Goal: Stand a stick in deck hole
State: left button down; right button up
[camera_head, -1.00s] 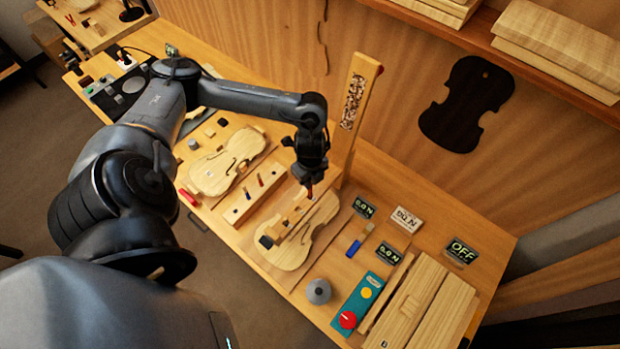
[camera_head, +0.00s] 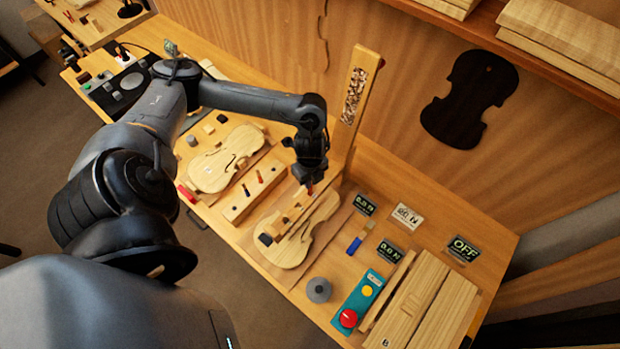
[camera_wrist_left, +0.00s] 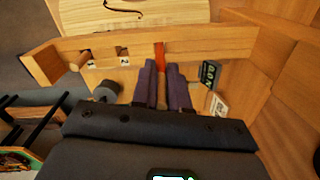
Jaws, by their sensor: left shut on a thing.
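My left gripper (camera_head: 311,183) is shut on a red stick (camera_wrist_left: 160,56), which stands between its dark fingers in the left wrist view. In the head view only a small red tip (camera_head: 309,189) shows below the gripper. It is above the far end of a wooden bar (camera_head: 290,213) lying over a violin plate (camera_head: 318,220). In the wrist view the stick's end overlaps a wooden rail with small number labels (camera_wrist_left: 123,51). I cannot tell whether it touches the rail or sits in a hole. My right gripper is not seen.
A tall wooden post (camera_head: 351,100) stands just behind the gripper. Another violin plate (camera_head: 210,172) lies at left. Small displays (camera_head: 365,204), a grey knob (camera_head: 319,290), a teal button box (camera_head: 350,305) and wooden boards (camera_head: 415,303) occupy the right side.

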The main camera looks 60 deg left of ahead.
pick_arm(q)
jog(key=shift+f+b, duration=1.9)
jog(key=shift+f, duration=1.2)
jog(key=shift+r, duration=0.2)
jog(key=shift+r+p, duration=0.25)
jog(key=shift+p, duration=0.25)
jog(key=shift+r+p, duration=4.35)
jog(key=shift+r, duration=0.55)
